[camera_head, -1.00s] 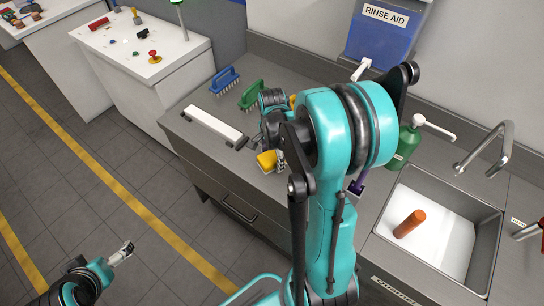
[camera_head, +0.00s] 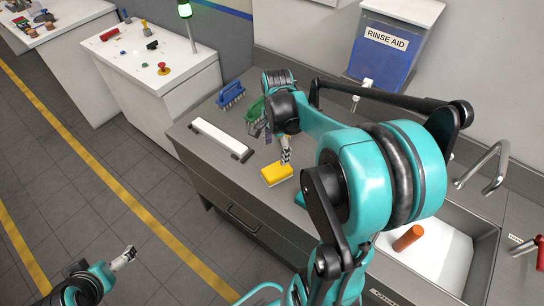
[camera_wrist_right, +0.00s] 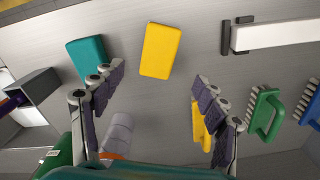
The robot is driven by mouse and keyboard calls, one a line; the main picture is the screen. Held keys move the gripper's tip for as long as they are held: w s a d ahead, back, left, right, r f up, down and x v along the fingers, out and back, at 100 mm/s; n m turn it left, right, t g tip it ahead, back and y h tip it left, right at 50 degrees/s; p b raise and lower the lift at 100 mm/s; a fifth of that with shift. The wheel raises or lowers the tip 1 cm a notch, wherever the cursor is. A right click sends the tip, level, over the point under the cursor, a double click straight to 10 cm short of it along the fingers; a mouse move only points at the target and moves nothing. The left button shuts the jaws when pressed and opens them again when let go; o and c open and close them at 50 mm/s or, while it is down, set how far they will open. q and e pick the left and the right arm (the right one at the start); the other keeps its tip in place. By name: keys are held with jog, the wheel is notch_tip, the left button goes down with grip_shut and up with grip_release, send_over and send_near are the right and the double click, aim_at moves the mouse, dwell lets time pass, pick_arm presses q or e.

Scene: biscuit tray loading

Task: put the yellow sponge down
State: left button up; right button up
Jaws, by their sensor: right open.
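The yellow sponge (camera_head: 277,174) lies flat on the grey counter near its front edge. In the right wrist view the sponge (camera_wrist_right: 161,51) lies beyond my fingertips, apart from both fingers. My right gripper (camera_head: 270,143) is open and empty above the counter, just behind the sponge.
A teal sponge (camera_wrist_right: 87,59) lies beside the yellow one. A white bar handle (camera_head: 221,138), blue brush (camera_head: 231,94) and green brush (camera_head: 255,110) are near. Another yellow object (camera_wrist_right: 198,126) is partly behind a finger. The sink (camera_head: 485,250) holds an orange cylinder (camera_head: 407,238).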

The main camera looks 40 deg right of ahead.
jog(key=s+a+r+n+t, duration=0.2)
jog(key=s+a+n+t, duration=0.1)
jog(key=a+n, duration=0.5)
jog(key=s+a+r+n+t, duration=0.2)
jog(key=s+a+n+t, duration=0.1)
jog(key=a+n, duration=0.6)
jog(key=shift+s+a+r+n+t, duration=0.15)
jog(key=shift+s+r+n+t, duration=0.35)
jog(key=shift+n, duration=0.6)
jog(key=shift+w+f, duration=0.15)
jog(key=shift+f, duration=0.05)
